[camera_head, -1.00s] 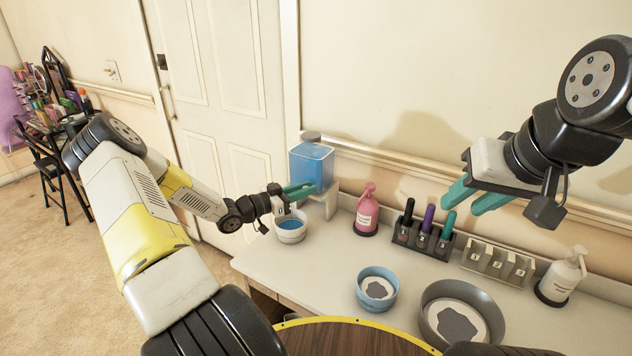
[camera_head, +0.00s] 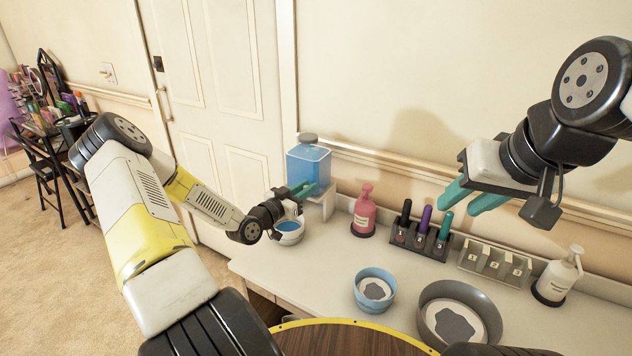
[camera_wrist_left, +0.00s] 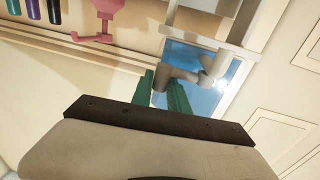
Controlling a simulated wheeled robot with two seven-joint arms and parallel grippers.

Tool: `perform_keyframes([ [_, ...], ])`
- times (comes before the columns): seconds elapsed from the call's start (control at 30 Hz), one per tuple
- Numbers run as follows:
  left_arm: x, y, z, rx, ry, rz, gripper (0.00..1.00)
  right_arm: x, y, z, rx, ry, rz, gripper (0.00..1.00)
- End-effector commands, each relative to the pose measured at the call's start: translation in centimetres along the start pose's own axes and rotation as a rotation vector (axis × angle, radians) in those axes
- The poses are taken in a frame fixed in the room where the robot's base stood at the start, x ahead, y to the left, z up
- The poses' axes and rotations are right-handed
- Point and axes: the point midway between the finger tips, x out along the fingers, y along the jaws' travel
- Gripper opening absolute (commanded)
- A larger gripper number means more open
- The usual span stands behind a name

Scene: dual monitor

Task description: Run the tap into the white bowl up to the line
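The white bowl (camera_head: 290,238) stands on the counter's left end with blue water in it. No fill line can be made out. A clear tank of blue liquid (camera_head: 308,168) stands on a white stand (camera_head: 328,205) behind it. The grey tap (camera_wrist_left: 185,76) shows in front of the tank in the left wrist view. My left gripper (camera_head: 303,190) is at the tap, above the bowl. Its green fingers (camera_wrist_left: 162,92) lie either side of a tap part; whether they grip it is unclear. My right gripper (camera_head: 470,198) is open and empty, raised above the counter.
A pink pump bottle (camera_head: 364,212), a rack of bottles (camera_head: 420,238), an empty numbered rack (camera_head: 494,262) and a white pump bottle (camera_head: 559,276) line the back. A blue bowl (camera_head: 375,290) and grey bowl (camera_head: 459,315) stand in front. The counter between (camera_head: 320,262) is clear.

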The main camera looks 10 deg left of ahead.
Motion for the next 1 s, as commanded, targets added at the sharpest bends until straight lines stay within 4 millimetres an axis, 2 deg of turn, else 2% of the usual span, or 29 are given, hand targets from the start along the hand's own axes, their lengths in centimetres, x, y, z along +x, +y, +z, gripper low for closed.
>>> perform_keyframes([
  [0.03,0.0,0.0,-0.1,0.001,0.001,0.000,0.31,0.0,0.0,0.0,0.000,0.000,0.000,0.36],
  [0.1,0.0,0.0,0.0,0.001,0.000,0.000,0.40,0.0,0.0,0.0,0.000,0.000,0.000,0.36],
  [0.47,-0.5,0.0,0.1,0.000,-0.003,0.000,0.40,0.0,0.0,0.0,0.000,0.000,0.000,0.36],
  [0.8,-6.0,-0.1,0.1,0.000,-0.003,-0.001,0.40,0.0,0.0,0.0,0.000,0.000,0.000,0.36],
  [1.0,-7.7,-0.1,0.0,0.001,-0.001,0.000,0.40,0.0,0.0,0.0,0.000,0.000,0.000,0.36],
])
